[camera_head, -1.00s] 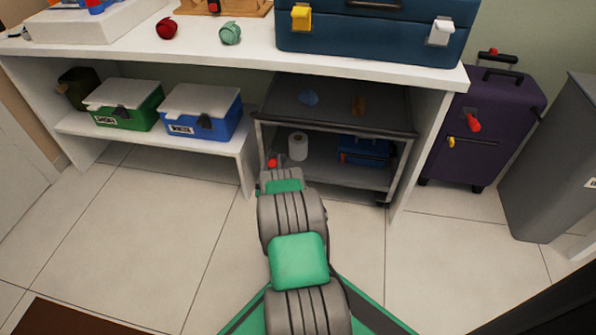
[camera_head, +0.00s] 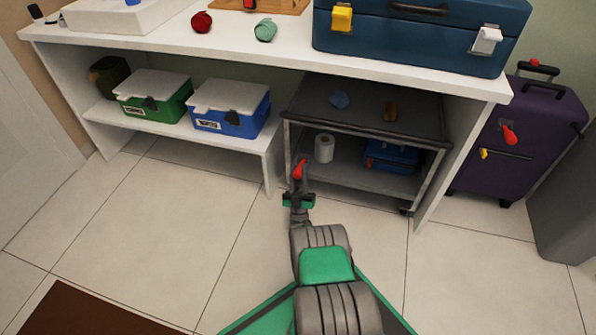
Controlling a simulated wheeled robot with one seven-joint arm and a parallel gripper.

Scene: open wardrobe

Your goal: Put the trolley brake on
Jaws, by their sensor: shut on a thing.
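The grey trolley (camera_head: 365,126) stands under the white counter, with a dark top tray and a lower shelf. A red lever (camera_head: 299,170), which looks like its brake, shows at the trolley's front left, low beside the left post. My gripper (camera_head: 301,178) is at this lever and shut on it. The lever looks upright with a slight tilt. The fingers are small and dark in this view, and the lever's lower part is hidden by them. The trolley's left wheels are hidden.
A paper roll (camera_head: 324,148) and a blue box (camera_head: 392,157) are on the trolley's lower shelf. The white counter leg (camera_head: 269,170) is close left of my gripper. The tiled floor in front is clear.

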